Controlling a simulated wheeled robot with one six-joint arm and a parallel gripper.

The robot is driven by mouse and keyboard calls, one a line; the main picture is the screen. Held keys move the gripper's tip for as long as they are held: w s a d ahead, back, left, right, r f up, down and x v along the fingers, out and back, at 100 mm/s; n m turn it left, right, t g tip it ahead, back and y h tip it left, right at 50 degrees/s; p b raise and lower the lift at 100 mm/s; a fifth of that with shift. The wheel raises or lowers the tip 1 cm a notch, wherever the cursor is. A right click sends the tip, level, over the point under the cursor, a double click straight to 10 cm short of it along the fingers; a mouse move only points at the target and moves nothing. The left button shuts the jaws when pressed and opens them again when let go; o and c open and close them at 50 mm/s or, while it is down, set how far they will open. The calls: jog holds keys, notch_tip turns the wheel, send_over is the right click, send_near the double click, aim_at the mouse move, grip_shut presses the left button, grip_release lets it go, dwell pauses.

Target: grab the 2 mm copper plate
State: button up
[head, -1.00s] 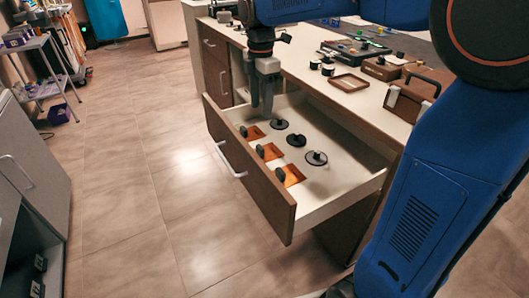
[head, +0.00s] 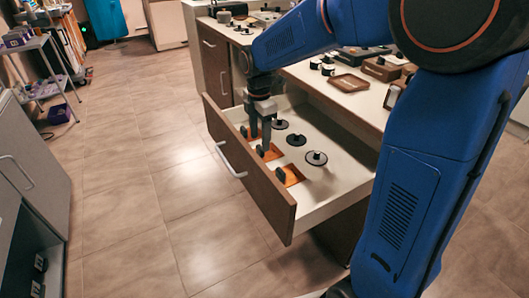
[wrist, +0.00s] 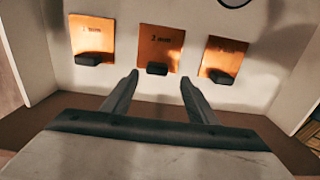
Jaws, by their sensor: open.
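Three copper plates with black grips lie in a row in the open drawer. In the wrist view the middle plate (wrist: 160,46) has a small label that seems to read 2 mm; its black grip is at the near edge. The left plate (wrist: 92,36) seems marked 1 mm; the label on the right plate (wrist: 221,55) is hard to read. My gripper (wrist: 159,76) is open, its fingertips on either side of the middle plate's grip, with no visible contact. In the head view my gripper (head: 260,146) is low in the drawer, partly covering the plates.
The drawer (head: 340,190) has a tall front panel and side walls around my gripper. A brown tray (head: 349,83) is on the counter above.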

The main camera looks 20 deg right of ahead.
aim_at(258, 147)
jog(key=shift+w+a+f, duration=0.1)
jog(key=shift+w+f, duration=0.05)
jog(key=shift+f, duration=1.15)
jog(key=shift+w+a+f, duration=0.1)
jog(key=shift+f, duration=1.2)
jog(key=shift+c, duration=0.3)
